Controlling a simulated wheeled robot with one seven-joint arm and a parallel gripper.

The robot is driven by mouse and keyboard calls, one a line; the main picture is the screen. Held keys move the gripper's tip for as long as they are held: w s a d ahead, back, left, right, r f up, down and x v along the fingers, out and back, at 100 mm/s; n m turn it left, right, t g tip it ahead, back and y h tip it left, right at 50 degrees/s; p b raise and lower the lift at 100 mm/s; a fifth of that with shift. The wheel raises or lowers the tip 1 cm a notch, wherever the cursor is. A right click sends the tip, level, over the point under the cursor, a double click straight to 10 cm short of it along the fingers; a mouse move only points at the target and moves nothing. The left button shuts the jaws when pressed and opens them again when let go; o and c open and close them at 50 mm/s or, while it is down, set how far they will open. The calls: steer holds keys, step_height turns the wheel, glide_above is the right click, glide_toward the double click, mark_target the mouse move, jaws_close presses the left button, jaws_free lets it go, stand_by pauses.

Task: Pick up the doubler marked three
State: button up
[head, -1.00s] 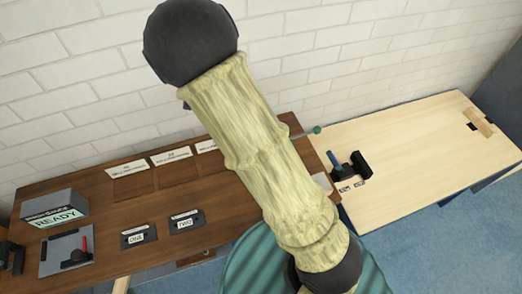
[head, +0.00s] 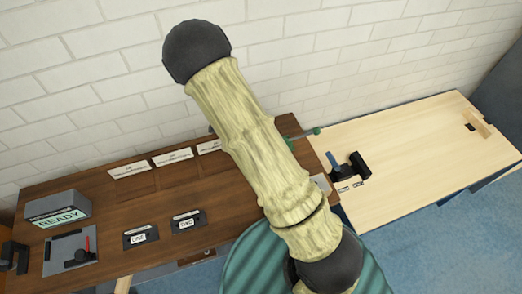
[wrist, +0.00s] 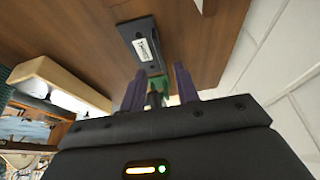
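A dark plate with a white label (wrist: 143,46) lies on the brown wood in the wrist view; its lettering is too blurred to read for certain. My gripper (wrist: 158,80) has two purple fingers standing apart, with the plate beyond their tips and not between them. Something green (wrist: 158,88) shows in the gap between the fingers; I cannot tell whether they touch it. In the head view, doublers marked ONE (head: 141,236) and TWO (head: 187,222) lie on the brown bench. No doubler marked three shows there; my arm covers the bench to their right, and my gripper is hidden.
A green-ended clamp (head: 316,131) and a black fixture (head: 350,167) stand near the pale table (head: 410,150). A brick wall rises behind.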

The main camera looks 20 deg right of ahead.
steer(key=shift+f, duration=0.1)
steer(key=p+x, duration=0.1)
steer(key=x, duration=0.3)
steer(key=shift+d+p, duration=0.15)
steer(key=shift+p, duration=0.15)
steer(key=shift+d+f, duration=0.15)
steer(key=shift+f, duration=0.25)
steer(key=shift+w, duration=0.1)
jaws_close()
